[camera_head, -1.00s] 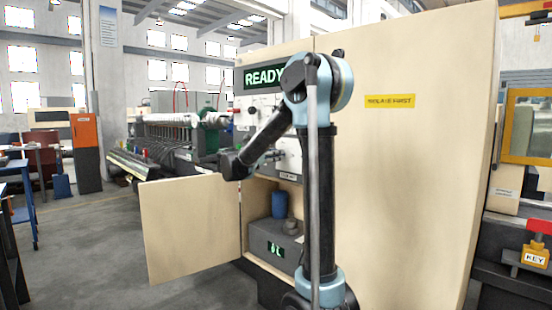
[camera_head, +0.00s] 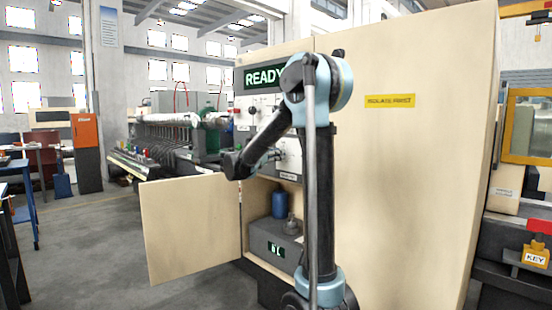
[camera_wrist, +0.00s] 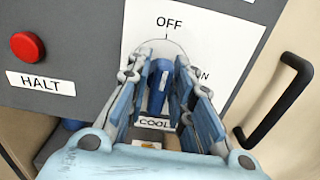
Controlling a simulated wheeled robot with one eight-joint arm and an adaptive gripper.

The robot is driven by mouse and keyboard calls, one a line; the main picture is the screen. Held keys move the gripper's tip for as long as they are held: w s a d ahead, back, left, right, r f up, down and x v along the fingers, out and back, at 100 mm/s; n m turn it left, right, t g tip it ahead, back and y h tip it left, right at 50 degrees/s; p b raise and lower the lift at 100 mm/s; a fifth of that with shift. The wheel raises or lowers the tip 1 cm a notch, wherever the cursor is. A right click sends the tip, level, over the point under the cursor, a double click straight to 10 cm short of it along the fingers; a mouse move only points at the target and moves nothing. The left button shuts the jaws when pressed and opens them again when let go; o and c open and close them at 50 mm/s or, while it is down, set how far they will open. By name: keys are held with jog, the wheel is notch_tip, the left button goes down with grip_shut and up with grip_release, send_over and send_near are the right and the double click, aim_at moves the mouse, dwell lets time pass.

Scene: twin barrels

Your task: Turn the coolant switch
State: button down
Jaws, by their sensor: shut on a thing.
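The coolant switch (camera_wrist: 160,82) is a blue knob on a white plate (camera_wrist: 200,35) marked OFF at the top and ON at the right, with a partly covered COOL label below it. In the wrist view its upper end points nearly up, towards OFF. My gripper (camera_wrist: 162,68) is shut on the knob, with one finger on each side of it. The fingers hide the knob's sides and part of the ON mark. In the head view my arm reaches to the panel, and the switch is hidden behind it.
A red HALT button (camera_wrist: 27,46) sits left of the switch, and a black handle (camera_wrist: 280,102) stands out at the right. In the head view a cabinet door (camera_head: 192,228) hangs open below. A blue canister (camera_head: 279,205) stands on a grey box (camera_head: 276,243) inside the cabinet.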

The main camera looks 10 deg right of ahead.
jog(key=shift+a, duration=0.1)
jog(key=m, duration=0.8)
jog(key=shift+m, duration=0.3)
jog(key=m, duration=0.5)
jog(key=shift+s+f, duration=0.15)
jog(key=shift+f, duration=0.05)
jog(key=shift+f+m, duration=0.1)
jog(key=shift+m, duration=1.7)
jog(key=shift+s+d+f+m, duration=0.1)
jog(key=shift+d+m, duration=0.1)
jog(key=shift+m, duration=0.1)
jog(key=c, duration=1.6)
grip_release()
